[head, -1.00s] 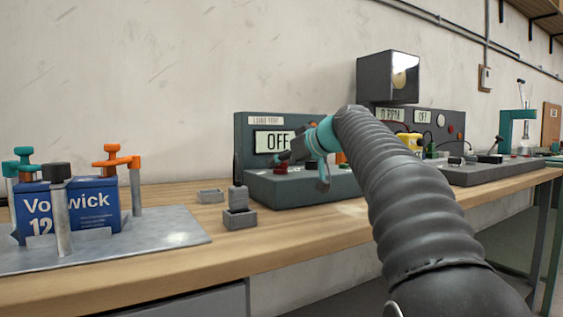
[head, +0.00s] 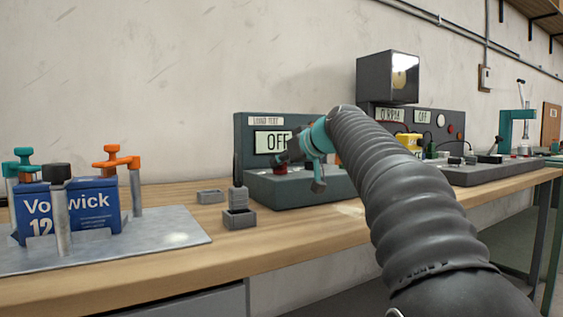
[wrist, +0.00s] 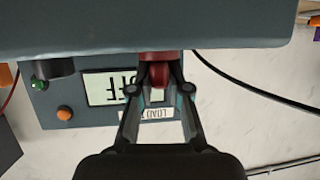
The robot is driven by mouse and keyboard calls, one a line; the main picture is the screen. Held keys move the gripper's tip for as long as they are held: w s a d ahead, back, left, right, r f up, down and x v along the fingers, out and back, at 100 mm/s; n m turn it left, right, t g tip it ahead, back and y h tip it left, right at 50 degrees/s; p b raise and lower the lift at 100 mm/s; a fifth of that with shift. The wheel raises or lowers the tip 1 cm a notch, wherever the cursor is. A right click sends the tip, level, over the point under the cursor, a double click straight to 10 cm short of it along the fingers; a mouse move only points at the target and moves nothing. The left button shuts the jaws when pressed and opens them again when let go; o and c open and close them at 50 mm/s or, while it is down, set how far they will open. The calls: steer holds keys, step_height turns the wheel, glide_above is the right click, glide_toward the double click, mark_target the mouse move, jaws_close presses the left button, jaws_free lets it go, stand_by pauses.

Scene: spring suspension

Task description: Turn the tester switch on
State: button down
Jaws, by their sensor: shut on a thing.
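The load tester (head: 240,150) is a dark grey-green unit with an upright back panel and a low base. Its display (head: 268,142) reads OFF; it also shows upside down in the wrist view (wrist: 105,88). A red switch knob (wrist: 160,74) sits on a red round mount (wrist: 160,57) on the base. My gripper (wrist: 161,82) is shut on the red knob, with one finger on each side of it. In the head view my gripper (head: 300,160) covers much of the tester's front, and the knob's exact angle cannot be told there.
A green button (wrist: 39,85) and an orange button (wrist: 64,113) are on the tester panel. A blue battery (head: 88,208) stands on a metal plate (head: 180,239) at left. Small grey boxes (head: 239,219) lie between. Another panel unit (head: 450,130) stands at right.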

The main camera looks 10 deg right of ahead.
steer(key=shift+a+r+m+t+h+p, duration=0.15)
steer(key=shift+m+t+h+p, duration=0.2)
steer(key=shift+m+h+p, duration=0.75)
steer(key=shift+a+m+t+h+p, duration=0.1)
steer(key=shift+m+t+h+p, duration=0.35)
steer(key=shift+m+h, duration=1.1)
steer(key=shift+f+m+g+h+b, duration=0.2)
steer(key=shift+m+g+h+b, duration=0.3)
steer(key=shift+m+h, duration=1.15)
steer(key=shift+m+g+h+b, duration=0.3)
steer(key=shift+m+h+b, duration=0.35)
steer(key=shift+h, duration=0.75)
steer(key=shift+m, duration=0.25)
steer(key=c, duration=1.1)
jaws_free()
steer(key=shift+w+r, duration=0.15)
steer(key=shift+r, duration=4.85)
